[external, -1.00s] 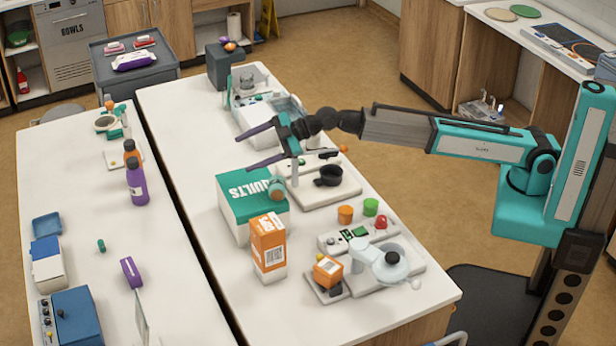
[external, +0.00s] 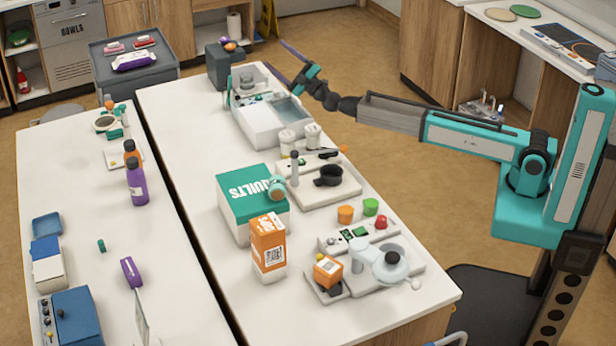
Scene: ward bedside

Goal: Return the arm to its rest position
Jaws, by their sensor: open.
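My gripper (external: 286,64) is open and empty. Its two purple fingers point up and to the left, well apart, above the far right edge of the white table. My arm (external: 470,138) reaches left from its teal column at the right of the external view. The gripper is clear of the things on the table as seen here; its exact height cannot be told.
A grey cart (external: 135,85) stands at the back left. Open floor (external: 340,75) lies behind the arm.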

